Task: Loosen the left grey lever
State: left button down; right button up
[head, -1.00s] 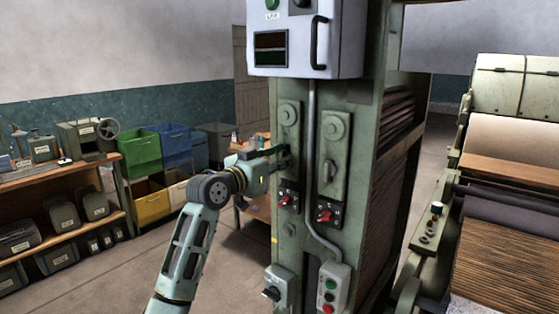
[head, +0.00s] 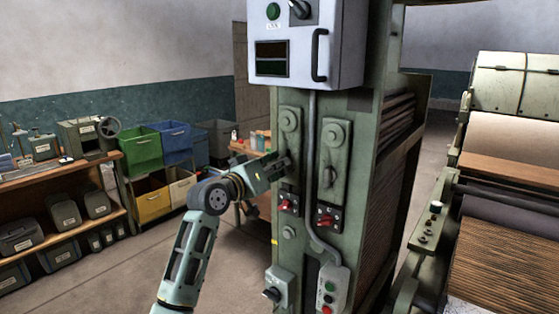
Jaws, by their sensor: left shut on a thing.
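My left gripper (head: 281,166) reaches in from the left to the left plate of the green machine column. It is shut on the left grey lever, which it hides almost wholly. The gripper is tilted, its body lower left and its tip upper right. On the right plate, the matching right grey lever (head: 328,173) stands upright and free. My right gripper does not show.
Two red switches, left (head: 287,206) and right (head: 325,220), sit below the levers. A grey conduit (head: 310,150) runs between the plates. A control box (head: 305,45) hangs above, and a button box (head: 330,289) sits below. Shelves and coloured bins (head: 141,150) stand at left.

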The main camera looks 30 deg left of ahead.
pick_arm(q)
jog(key=n+p, duration=0.3)
jog(key=n, duration=0.2)
jog(key=shift+a+r+n, duration=0.1)
jog(key=shift+a+n, duration=0.05)
jog(key=shift+n, duration=0.15)
dwell(0.4)
jog(key=c, duration=1.9)
grip_release()
jog(key=shift+o, duration=0.4)
jog(key=shift+w+f, duration=0.15)
jog(key=shift+f, duration=0.05)
jog(key=shift+f, duration=0.1)
jog(key=s, duration=1.2)
jog(key=shift+a, duration=0.35)
jog(key=shift+w, duration=0.1)
